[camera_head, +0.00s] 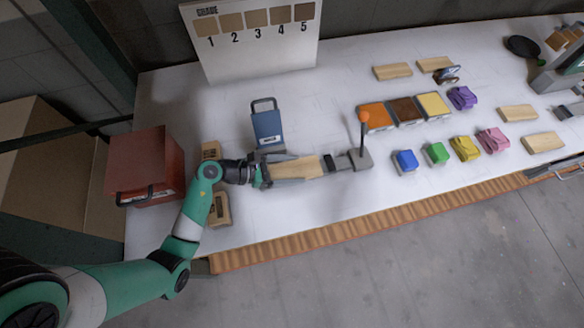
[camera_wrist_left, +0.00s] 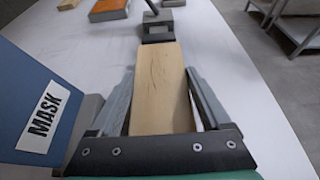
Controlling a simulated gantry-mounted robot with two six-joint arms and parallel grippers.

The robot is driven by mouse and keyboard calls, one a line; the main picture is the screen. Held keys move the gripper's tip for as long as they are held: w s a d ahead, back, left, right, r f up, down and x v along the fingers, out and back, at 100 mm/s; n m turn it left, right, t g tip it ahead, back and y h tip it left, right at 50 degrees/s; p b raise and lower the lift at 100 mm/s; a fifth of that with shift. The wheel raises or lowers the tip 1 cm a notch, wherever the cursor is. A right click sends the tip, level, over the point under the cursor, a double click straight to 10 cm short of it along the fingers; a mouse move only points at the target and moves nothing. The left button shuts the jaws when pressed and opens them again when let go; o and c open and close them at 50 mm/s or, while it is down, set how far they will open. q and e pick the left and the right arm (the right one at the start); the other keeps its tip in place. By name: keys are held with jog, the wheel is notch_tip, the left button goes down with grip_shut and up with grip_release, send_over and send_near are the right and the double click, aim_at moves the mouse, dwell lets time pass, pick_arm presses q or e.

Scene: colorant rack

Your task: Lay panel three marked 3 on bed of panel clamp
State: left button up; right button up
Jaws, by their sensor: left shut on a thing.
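My left gripper (camera_head: 290,170) is shut on a pale wooden panel (camera_head: 302,168), held lengthwise between its fingers. The panel (camera_wrist_left: 158,85) also shows in the left wrist view, with one finger along each side. No number is readable on it. The panel clamp (camera_head: 362,158) is a grey block with an upright lever and an orange knob, just beyond the panel's far end. The clamp block also shows in the left wrist view (camera_wrist_left: 157,28). The panel lies in line with the clamp, over or on its bed; the bed is mostly hidden, so I cannot tell whether they touch. My right gripper is not seen.
A blue MASK box (camera_head: 266,128) stands close behind my left gripper. A red box (camera_head: 145,165) is at the left. Colour trays (camera_head: 405,110), coloured blocks and cloths, and several wooden panels (camera_head: 517,113) lie to the right.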

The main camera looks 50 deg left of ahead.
pick_arm(q)
jog(key=o, duration=1)
jog(key=shift+f, duration=0.15)
jog(key=shift+o, duration=1.3)
jog(key=shift+s+a+r, duration=0.15)
jog(key=shift+r, duration=0.15)
jog(key=p+v, duration=0.1)
jog(key=v, duration=0.6)
